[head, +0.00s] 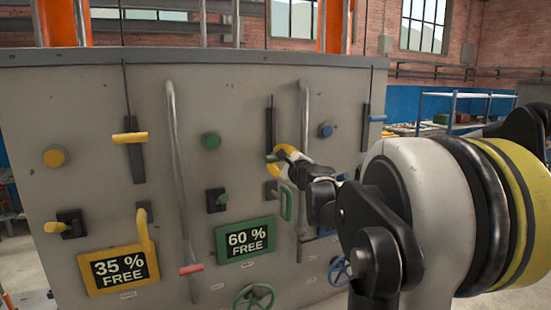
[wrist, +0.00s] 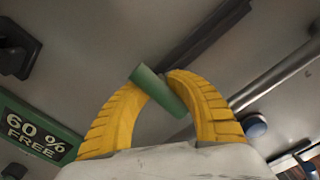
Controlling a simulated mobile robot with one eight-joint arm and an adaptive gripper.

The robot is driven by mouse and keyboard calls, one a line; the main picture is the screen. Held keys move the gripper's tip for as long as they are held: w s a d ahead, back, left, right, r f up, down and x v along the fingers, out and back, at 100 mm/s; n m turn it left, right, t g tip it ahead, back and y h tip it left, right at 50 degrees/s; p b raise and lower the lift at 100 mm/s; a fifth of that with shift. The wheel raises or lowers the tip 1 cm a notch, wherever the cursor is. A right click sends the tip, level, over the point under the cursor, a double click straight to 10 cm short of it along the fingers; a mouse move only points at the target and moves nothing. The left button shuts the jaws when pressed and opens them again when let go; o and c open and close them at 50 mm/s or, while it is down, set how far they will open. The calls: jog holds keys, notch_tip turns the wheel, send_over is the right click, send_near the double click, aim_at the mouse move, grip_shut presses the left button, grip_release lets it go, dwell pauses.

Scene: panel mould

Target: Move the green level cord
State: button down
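The green level cord shows in the head view as a small green crosspiece (head: 273,157) at the lower end of a dark vertical slot (head: 269,125) on the grey panel, with a thin dark line running up from the slot. In the wrist view the green crosspiece (wrist: 158,90) is a short tilted cylinder between the two yellow fingertips. My gripper (wrist: 158,84) has both fingers curled in against it from either side, and it looks shut on it. In the head view my gripper (head: 284,158) partly covers the crosspiece.
A green handle (head: 287,204) and the green "60 % FREE" sign (head: 245,241) sit below. A long grey bar (head: 304,130) stands to the right. A yellow crosspiece (head: 130,138) on a similar slot is at left. My arm covers the panel's right side.

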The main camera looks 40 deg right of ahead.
aim_at(271, 122)
dwell(0.3)
notch_tip(271, 122, up, 10)
jog(key=p, duration=0.4)
jog(key=shift+w+d+r, duration=0.1)
jog(key=shift+w+r, duration=0.05)
jog(key=c, duration=1.7)
grip_release()
jog(key=o, duration=0.9)
jog(key=shift+s+a+r, duration=0.2)
jog(key=shift+s, duration=0.35)
jog(key=shift+w+d+f, duration=0.1)
jog(key=shift+w+f, duration=0.05)
jog(key=shift+w, duration=0.2)
jog(key=v, duration=1.2)
jog(key=shift+s, duration=0.1)
